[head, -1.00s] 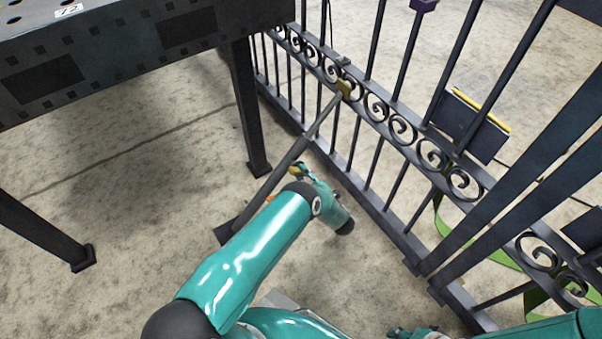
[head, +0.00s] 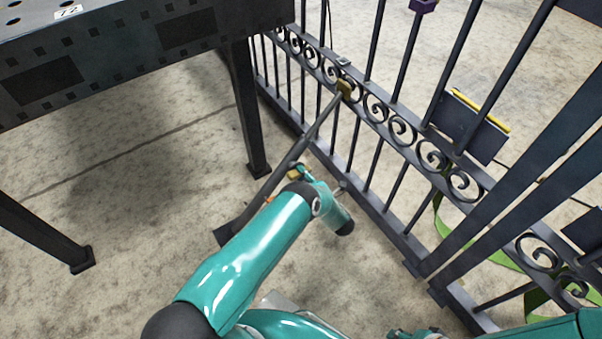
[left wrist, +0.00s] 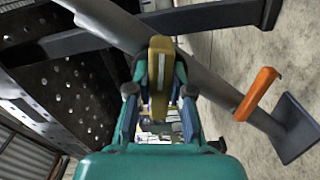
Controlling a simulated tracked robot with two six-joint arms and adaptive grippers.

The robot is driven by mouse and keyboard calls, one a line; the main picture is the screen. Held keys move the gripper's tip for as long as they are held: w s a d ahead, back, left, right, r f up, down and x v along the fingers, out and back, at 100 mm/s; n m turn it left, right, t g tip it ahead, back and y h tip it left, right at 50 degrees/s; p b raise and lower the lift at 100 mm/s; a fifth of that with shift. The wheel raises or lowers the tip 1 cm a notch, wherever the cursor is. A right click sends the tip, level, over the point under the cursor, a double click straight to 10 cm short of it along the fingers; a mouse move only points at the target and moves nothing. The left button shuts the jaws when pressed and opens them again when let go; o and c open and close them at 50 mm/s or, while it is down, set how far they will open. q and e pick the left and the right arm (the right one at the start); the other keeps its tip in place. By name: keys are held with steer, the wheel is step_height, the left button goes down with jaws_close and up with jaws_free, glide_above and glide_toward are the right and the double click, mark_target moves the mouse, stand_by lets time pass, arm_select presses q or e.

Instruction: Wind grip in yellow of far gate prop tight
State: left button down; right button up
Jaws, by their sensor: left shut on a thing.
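The far gate prop (head: 322,121) is a grey tube slanting from a yellow bracket on the gate down to a flat foot plate on the floor. Its yellow grip (left wrist: 160,72) stands across the tube in the left wrist view, and a bit of it shows in the head view (head: 293,175). My left gripper (left wrist: 158,92) is shut on the yellow grip, one finger on each side. An orange handle (left wrist: 257,94) sits lower on the tube, clear of the fingers. Of my right arm, only teal parts show at the bottom right; its fingers cannot be made out.
The black scrollwork gate (head: 390,125) runs diagonally across the right side. A dark perforated table (head: 110,60) stands at upper left, its leg (head: 250,120) close behind the prop. Green straps (head: 462,240) lie beyond the gate. The concrete floor left of the prop is clear.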

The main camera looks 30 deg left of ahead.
arm_select(q)
steer(key=shift+s+f, duration=0.15)
steer(key=shift+f, duration=0.05)
steer(key=c, duration=1.2)
jaws_free()
steer(key=shift+c, duration=0.2)
steer(key=shift+o, duration=1)
steer(key=shift+r, duration=0.1)
steer(key=shift+d, duration=0.1)
steer(key=v, duration=1.1)
steer(key=shift+d, duration=0.4)
